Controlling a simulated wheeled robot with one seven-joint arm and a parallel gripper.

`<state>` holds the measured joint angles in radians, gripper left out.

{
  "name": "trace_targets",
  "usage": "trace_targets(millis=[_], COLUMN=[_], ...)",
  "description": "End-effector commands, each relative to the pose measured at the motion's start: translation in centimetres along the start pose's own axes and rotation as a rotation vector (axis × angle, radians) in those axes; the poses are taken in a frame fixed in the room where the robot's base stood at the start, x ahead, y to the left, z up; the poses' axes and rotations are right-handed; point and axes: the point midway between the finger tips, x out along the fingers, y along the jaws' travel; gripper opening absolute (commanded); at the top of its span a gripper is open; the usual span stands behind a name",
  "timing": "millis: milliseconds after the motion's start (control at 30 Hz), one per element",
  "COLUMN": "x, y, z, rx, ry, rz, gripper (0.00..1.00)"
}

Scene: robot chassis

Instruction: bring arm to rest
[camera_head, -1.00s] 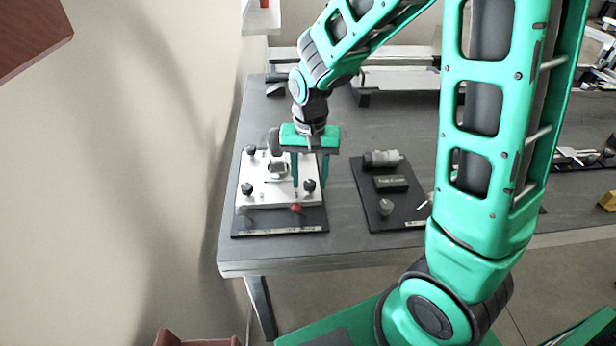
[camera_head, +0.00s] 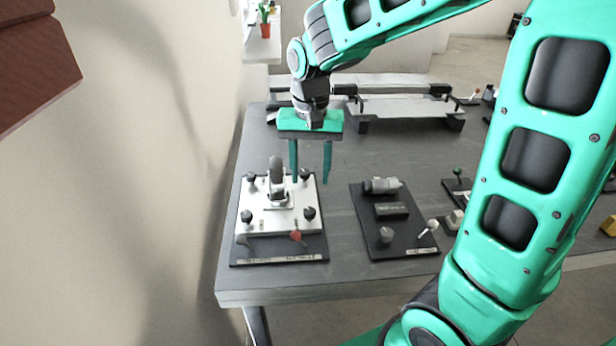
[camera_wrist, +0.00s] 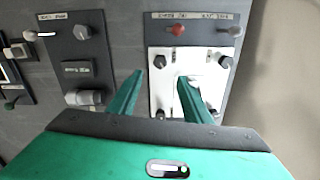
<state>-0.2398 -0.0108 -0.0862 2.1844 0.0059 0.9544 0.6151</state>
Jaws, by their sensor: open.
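My gripper (camera_head: 311,178) is green with two fingers pointing down, open and empty. In the head view it hangs above the table, just behind and to the right of a white plate (camera_head: 262,222) with several dark knobs, a grey upright handle (camera_head: 276,173) and a red knob (camera_head: 296,236). The fingers look clear of the plate. In the wrist view my gripper (camera_wrist: 158,82) points toward the board, with one finger overlapping part of the white plate (camera_wrist: 160,92) and the red knob (camera_wrist: 178,30) beyond.
A dark board (camera_head: 366,228) with a grey cylinder (camera_head: 381,185) and small knobs lies to the right. A light rack (camera_head: 400,106) stands at the table's back. A beige wall borders the left. The grey table (camera_head: 400,160) has bare room between.

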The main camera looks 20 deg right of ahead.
Motion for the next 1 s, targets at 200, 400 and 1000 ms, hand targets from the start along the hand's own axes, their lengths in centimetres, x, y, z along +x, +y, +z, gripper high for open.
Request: trace_targets(millis=[200,400,1000], x=[0.0,0.0,-1.1], y=[0.0,0.4,23.0], z=[0.0,0.0,9.6], rx=[0.000,0.002,0.086], ry=[0.000,0.001,-0.002], rz=[0.000,0.000,0.002], gripper=[0.45,0.45,0.45])
